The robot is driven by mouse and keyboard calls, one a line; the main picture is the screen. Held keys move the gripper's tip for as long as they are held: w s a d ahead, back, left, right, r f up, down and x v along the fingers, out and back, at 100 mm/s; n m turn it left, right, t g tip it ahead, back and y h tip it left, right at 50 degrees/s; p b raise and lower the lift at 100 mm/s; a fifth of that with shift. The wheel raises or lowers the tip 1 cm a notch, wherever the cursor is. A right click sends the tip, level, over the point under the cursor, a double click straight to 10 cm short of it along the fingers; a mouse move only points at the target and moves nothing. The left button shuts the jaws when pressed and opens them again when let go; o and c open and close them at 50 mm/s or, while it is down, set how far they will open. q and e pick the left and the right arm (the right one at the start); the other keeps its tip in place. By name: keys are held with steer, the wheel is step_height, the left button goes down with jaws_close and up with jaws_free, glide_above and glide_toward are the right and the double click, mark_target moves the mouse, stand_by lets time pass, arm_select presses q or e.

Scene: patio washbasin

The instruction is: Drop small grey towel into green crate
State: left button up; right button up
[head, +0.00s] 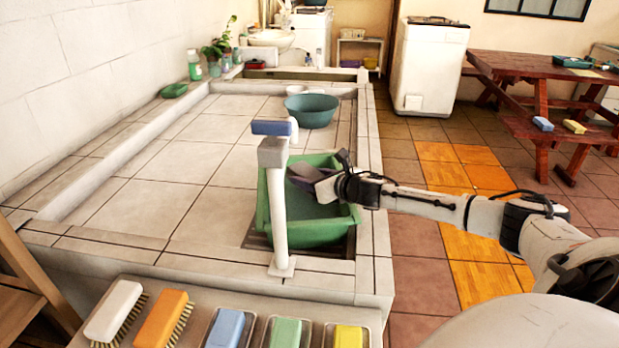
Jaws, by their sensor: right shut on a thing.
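The green crate (318,232) stands in the tiled basin, partly hidden by a white post in front of it. My right gripper (318,182) reaches in from the right, over the crate's opening. It is shut on a small greyish thing, which looks like the small grey towel (304,173); it is dark and small here, and the fingers partly hide it. I cannot tell whether the towel touches the crate's inside. My left gripper is not in view.
The white post (278,205) with a blue block (271,128) on top stands close left of my right gripper. A teal bowl (312,110) sits behind the crate. Brushes and sponges (228,328) lie along the near ledge. The basin's left tiles are clear.

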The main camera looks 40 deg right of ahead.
steer(key=o, duration=1.1)
steer(key=shift+s, duration=0.45)
steer(key=shift+v, duration=4.7)
steer(key=shift+a+r, duration=0.1)
steer(key=shift+r, duration=0.1)
